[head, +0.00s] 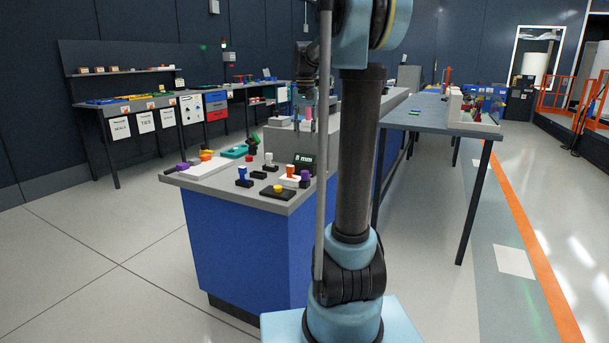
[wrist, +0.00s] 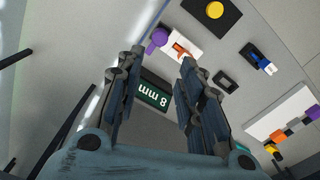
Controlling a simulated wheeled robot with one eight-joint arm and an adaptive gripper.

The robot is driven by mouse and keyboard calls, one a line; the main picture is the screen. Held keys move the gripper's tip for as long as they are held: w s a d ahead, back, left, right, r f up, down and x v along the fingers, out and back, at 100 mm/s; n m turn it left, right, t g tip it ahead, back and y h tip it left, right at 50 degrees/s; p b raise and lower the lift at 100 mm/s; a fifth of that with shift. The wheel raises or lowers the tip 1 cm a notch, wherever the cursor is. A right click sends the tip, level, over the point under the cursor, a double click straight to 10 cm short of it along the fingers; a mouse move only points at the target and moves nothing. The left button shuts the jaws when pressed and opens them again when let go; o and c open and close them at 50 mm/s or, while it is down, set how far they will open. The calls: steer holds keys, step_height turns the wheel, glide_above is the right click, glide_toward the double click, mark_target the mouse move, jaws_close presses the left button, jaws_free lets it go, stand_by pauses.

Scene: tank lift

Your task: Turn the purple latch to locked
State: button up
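Two purple parts show, and I cannot tell for sure which is the latch. One is a round purple knob (wrist: 157,38) beside a white block (wrist: 196,46) with an orange part; it also shows in the head view (head: 305,175). The other is a purple piece (wrist: 310,112) at the edge of a white panel (wrist: 278,112), also at the bench's left end in the head view (head: 183,168). Neither latch position is readable.
A dark "8 mm" display (wrist: 154,93) lies below the fingers in the wrist view. A blue-topped device (wrist: 262,60), a black block (wrist: 226,80) and a yellow button (wrist: 214,10) stand nearby. The grey benchtop (head: 228,186) is crowded; floor at left is clear.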

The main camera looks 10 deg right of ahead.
mark_target(305, 171)
step_height(305, 171, down, 16)
steer(key=shift+s+f, duration=0.1)
steer(key=shift+f, duration=0.15)
stand_by(0.4)
